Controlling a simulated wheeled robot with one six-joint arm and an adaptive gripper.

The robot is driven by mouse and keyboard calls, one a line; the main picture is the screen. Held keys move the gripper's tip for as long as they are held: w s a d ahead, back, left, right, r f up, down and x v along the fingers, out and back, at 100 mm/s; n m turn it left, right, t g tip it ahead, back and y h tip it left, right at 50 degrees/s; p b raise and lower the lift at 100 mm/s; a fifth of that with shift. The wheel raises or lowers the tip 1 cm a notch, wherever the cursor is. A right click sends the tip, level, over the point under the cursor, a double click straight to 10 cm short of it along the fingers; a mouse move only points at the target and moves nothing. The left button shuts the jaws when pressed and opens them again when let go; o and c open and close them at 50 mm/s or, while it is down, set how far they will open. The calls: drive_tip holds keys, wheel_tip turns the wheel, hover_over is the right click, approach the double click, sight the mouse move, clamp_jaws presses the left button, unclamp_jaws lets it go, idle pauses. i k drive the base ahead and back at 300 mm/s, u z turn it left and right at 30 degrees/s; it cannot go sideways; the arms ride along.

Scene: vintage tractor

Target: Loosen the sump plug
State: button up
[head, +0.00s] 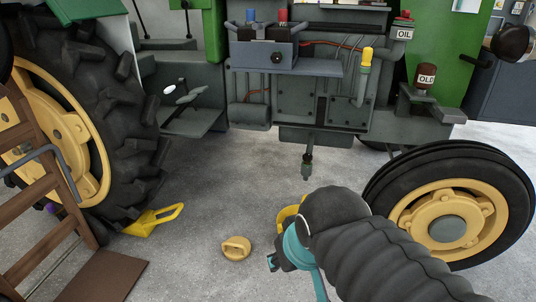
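A small dark plug-like fitting (307,165) hangs at the bottom of a thin stem under the tractor's engine sump (318,136). It looks like the sump plug, but it is too small to tell for sure. My gripper (276,262) is low in the middle of the picture, at the end of my dark ribbed arm, with teal parts showing. It is below and a little left of the fitting in the picture, apart from it. Its fingers are mostly hidden by my arm, so I cannot tell whether it is open or shut.
A yellow ring-like thing (287,214) is partly hidden behind my arm. A round yellow piece (236,248) lies on the concrete floor. A yellow chock (153,219) sits by the big rear tyre (95,110). The front wheel (450,205) stands right; a brown ladder (40,215) stands left.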

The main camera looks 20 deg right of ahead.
sight(307, 157)
drive_tip(key=u, duration=0.25)
drive_tip(key=i, duration=0.65)
drive_tip(key=z, duration=0.75)
drive_tip(key=i, duration=0.45)
drive_tip(key=z, duration=0.5)
